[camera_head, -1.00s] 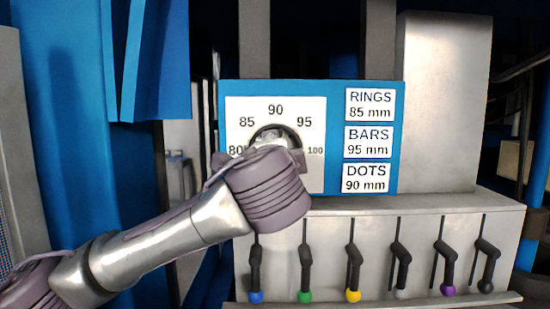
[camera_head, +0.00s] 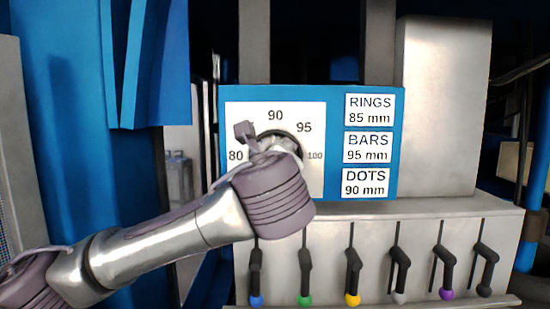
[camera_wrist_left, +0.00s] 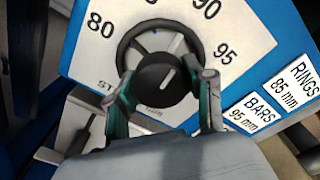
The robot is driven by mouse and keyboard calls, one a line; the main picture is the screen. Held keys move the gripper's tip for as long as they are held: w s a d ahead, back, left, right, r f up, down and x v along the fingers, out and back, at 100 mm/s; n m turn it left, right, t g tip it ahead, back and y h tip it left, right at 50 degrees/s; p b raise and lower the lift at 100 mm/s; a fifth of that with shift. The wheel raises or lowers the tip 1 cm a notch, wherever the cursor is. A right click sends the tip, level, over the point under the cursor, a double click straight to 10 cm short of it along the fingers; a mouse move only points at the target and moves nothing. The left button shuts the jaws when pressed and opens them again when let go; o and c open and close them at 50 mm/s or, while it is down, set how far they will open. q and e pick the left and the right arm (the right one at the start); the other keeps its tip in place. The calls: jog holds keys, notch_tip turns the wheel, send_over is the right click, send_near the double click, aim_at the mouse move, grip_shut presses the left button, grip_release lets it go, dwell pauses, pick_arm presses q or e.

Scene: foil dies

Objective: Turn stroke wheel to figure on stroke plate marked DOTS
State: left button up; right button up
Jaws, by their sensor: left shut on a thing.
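The stroke wheel (camera_wrist_left: 148,42) is a dark ring with a black hub on the white stroke plate (camera_wrist_left: 95,60). The hub's white line points roughly toward the 90 in the left wrist view. The plate (camera_head: 236,120) carries 80, 90, 95 and 100 in the head view; the 85 is hidden behind my gripper. My left gripper (camera_wrist_left: 167,84) is shut on the wheel, with one teal-padded finger on each side of the hub. In the head view my left gripper (camera_head: 268,146) covers most of the wheel. The DOTS label (camera_head: 365,183) reads 90 mm. My right gripper is not in view.
Labels for RINGS (camera_head: 370,109), 85 mm, and BARS (camera_head: 368,147), 95 mm, sit above DOTS on the blue panel (camera_head: 334,180). Below is a row of several slotted levers with coloured knobs, such as the yellow one (camera_head: 352,299). A blue post stands at the left.

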pick_arm(q)
jog(key=shift+f+m, duration=0.15)
jog(key=shift+m, duration=0.45)
jog(key=shift+d, duration=0.1)
jog(key=o, duration=1)
jog(key=shift+o, duration=0.8)
jog(key=s, duration=1.2)
jog(key=shift+r, duration=0.25)
